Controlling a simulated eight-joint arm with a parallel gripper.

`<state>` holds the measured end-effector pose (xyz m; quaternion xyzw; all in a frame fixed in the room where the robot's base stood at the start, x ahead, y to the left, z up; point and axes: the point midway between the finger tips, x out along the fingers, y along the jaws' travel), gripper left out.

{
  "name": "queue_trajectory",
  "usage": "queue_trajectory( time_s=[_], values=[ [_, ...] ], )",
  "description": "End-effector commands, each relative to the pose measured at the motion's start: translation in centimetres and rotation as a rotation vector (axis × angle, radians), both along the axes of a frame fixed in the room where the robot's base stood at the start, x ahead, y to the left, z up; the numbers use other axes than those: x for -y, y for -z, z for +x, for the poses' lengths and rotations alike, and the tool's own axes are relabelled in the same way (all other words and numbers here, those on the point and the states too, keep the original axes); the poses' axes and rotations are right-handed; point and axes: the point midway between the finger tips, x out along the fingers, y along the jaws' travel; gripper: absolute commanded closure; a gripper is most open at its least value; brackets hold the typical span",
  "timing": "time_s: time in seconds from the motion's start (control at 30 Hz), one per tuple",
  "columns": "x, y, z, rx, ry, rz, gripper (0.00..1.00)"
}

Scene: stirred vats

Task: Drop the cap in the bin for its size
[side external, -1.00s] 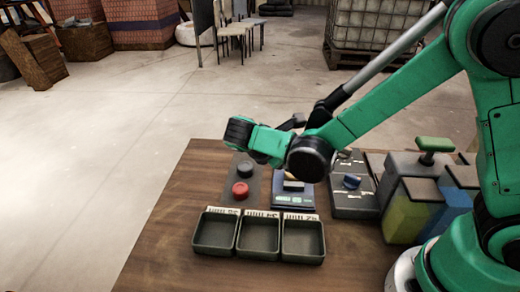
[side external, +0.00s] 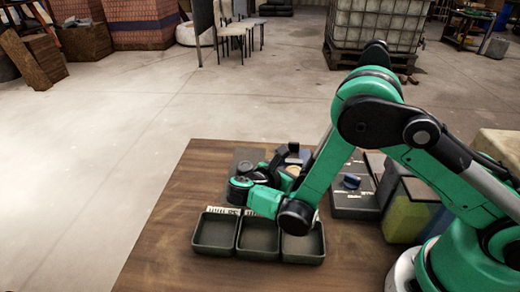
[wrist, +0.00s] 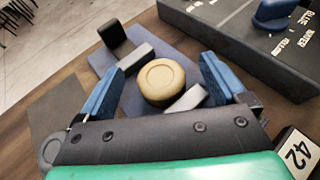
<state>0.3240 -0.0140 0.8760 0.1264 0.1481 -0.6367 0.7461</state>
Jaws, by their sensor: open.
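A tan round cap (wrist: 162,82) lies between grey blocks on a blue gauge plate (wrist: 190,50); part of it also shows in the side view (side external: 293,170). My gripper (wrist: 162,66) is open. Its two blue fingers stand on either side of the cap, with visible gaps in the wrist view. Three dark bins stand in a row at the table's front: left (side external: 214,250), middle (side external: 258,253) and right (side external: 303,254). No cap shows in the visible parts of the bins. A label reading 42 (wrist: 296,153) shows in the wrist view; my arm hides most labels in the side view.
A dark box (wrist: 245,35) with a blue knob (wrist: 275,12) and lettering stands beyond the plate at right. A larger container block (side external: 408,212) stands right of it. A grey mat (wrist: 55,105) lies left of the plate. Bare table lies left of the bins.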

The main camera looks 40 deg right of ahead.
Motion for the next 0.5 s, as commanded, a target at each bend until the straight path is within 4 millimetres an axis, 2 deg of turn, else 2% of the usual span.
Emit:
queue_trajectory(
  time_s=[0.13,0.17,0.43,0.47,0.5],
  values=[
    [0.00,0.00,0.01,0.000,0.000,0.000,0.08],
    [-0.01,0.00,0.01,0.000,0.000,0.000,0.11],
    [-0.03,-0.01,0.01,0.000,0.000,0.001,0.88],
    [-0.03,-0.01,0.01,0.000,0.000,0.001,0.95],
    [-0.03,-0.01,0.01,0.000,0.000,0.001,0.95]
  ],
)
